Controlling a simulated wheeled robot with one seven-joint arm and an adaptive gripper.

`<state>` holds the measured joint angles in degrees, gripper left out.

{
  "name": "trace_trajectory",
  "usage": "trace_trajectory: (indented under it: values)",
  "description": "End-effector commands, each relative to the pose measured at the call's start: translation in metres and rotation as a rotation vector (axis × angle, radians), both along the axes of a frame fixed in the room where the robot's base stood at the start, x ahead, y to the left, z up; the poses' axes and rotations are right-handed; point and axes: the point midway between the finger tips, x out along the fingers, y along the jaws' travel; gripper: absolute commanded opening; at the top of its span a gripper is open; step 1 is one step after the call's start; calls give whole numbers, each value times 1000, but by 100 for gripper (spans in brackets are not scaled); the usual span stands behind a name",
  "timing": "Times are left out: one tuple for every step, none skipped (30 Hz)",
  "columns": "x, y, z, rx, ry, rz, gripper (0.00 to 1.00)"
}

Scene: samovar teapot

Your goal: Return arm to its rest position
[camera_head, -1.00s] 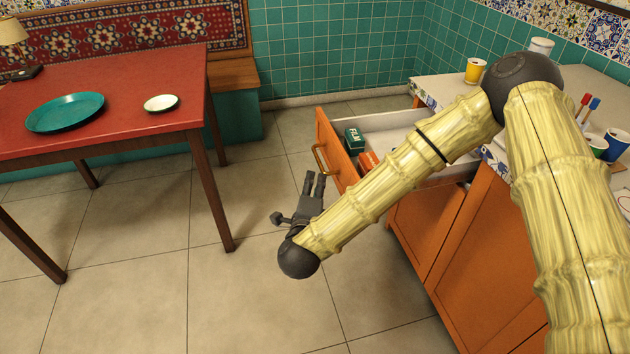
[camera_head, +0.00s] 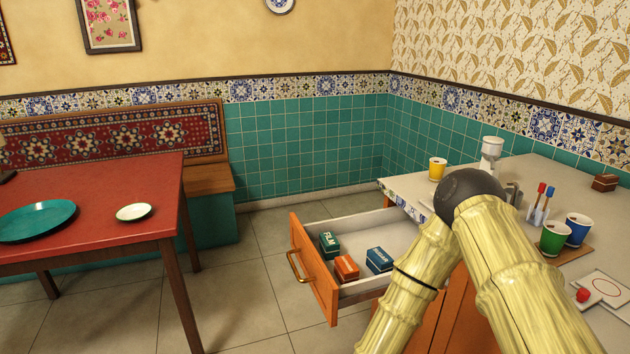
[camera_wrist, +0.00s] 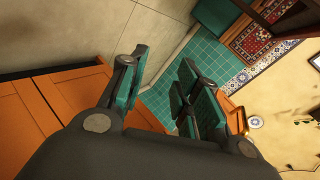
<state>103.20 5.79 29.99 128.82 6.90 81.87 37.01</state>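My gripper (camera_wrist: 162,90) shows in the wrist view with its two fingers apart and nothing between them. Past the fingers are floor, teal tiles and an orange cabinet front. In the head view my bamboo-like arm bends at a dark elbow above the counter, and its forearm runs down out of the picture. My gripper is outside the head view. The forearm passes in front of the cabinet, near the right side of the open drawer (camera_head: 315,270).
The drawer holds a green box (camera_head: 329,245), an orange box (camera_head: 346,267) and a blue box (camera_head: 379,260). The counter (camera_head: 540,180) carries a yellow cup (camera_head: 437,169), a green cup (camera_head: 553,238) and a blue cup (camera_head: 577,229). A red table (camera_head: 90,205) stands left. Floor between is clear.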

Motion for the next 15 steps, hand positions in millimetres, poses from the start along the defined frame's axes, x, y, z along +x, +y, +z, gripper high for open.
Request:
trace_trajectory:
  values:
    - [-18,-13,-20,-66,54,54,32]
    - [-28,-21,-31,-106,86,88,32]
    - [-43,-32,-46,-158,130,136,32]
    - [-54,-40,-56,-195,162,172,32]
    - [-65,-48,-66,-230,195,208,32]
    - [-81,-60,-78,-278,240,256,32]
    - [-94,-70,-87,-312,274,290,32]
    - [-106,-80,-94,-345,307,326,32]
    - [-122,-93,-104,-386,351,374,32]
    - [-135,-103,-110,-416,385,410,32]
    - [-147,-113,-116,-445,418,446,32]
    - [-163,-127,-122,-480,461,490,32]
    - [-175,-137,-126,-504,492,524,32]
    - [-186,-146,-130,-526,522,555,32]
    - [-199,-158,-133,-551,558,594,32]
